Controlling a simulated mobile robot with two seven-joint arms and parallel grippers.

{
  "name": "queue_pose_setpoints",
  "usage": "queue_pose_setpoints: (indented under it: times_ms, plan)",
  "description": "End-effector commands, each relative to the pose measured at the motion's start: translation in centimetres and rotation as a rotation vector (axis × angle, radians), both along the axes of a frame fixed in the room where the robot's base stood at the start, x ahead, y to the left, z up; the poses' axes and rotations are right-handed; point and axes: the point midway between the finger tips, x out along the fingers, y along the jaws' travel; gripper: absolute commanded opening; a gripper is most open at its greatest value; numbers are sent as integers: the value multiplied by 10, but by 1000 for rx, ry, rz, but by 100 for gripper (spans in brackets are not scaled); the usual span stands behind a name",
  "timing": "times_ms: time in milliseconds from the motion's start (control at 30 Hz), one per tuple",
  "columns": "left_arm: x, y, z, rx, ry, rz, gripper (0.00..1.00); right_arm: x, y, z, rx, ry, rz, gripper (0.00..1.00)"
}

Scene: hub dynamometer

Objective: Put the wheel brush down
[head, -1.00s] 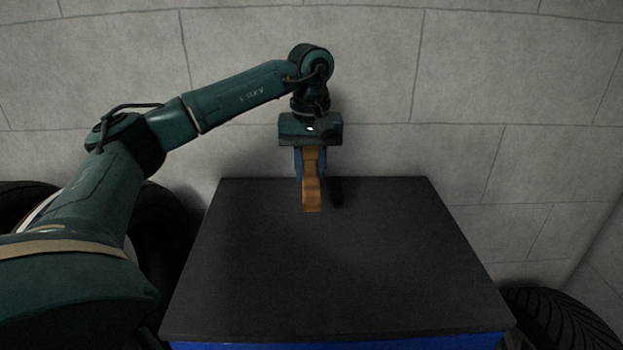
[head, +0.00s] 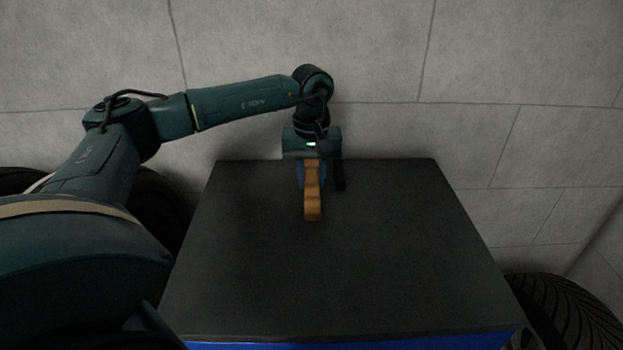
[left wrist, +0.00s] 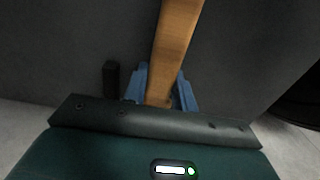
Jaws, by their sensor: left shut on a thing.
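The wheel brush (head: 313,200) shows as a long wooden handle above the far part of the dark bench top (head: 340,270). My left gripper (head: 311,180) has come down over it from above, with blue fingers on both sides of the wood. In the left wrist view the handle (left wrist: 175,40) runs up between the fingers of the gripper (left wrist: 160,85), which is shut on it. The brush's bristles cannot be made out. I cannot tell whether the brush touches the bench top. My right gripper is not in view.
A small black block-like thing (head: 339,177) is close to the right of the gripper on the bench top. The middle and front of the bench top are clear. A tyre (head: 565,310) lies at the right, and a grey wall stands behind.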

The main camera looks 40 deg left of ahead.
Motion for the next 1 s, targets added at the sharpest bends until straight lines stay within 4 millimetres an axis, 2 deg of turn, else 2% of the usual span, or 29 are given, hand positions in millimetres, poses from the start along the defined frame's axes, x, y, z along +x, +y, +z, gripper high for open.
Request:
queue_pose_setpoints:
  times_ms: [100,467,500,700,767,1000]
  plan:
    - [0,0,-10,0,-1,0,9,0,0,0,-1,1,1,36]
    - [0,0,-15,0,-1,0,9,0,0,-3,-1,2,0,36]
    - [0,0,-15,0,-1,0,28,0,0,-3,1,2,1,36]
    - [0,0,-14,0,-1,0,44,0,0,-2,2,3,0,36]
    - [0,0,-14,0,-1,0,49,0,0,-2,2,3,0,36]
    - [0,0,-13,0,-1,0,49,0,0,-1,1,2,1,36]
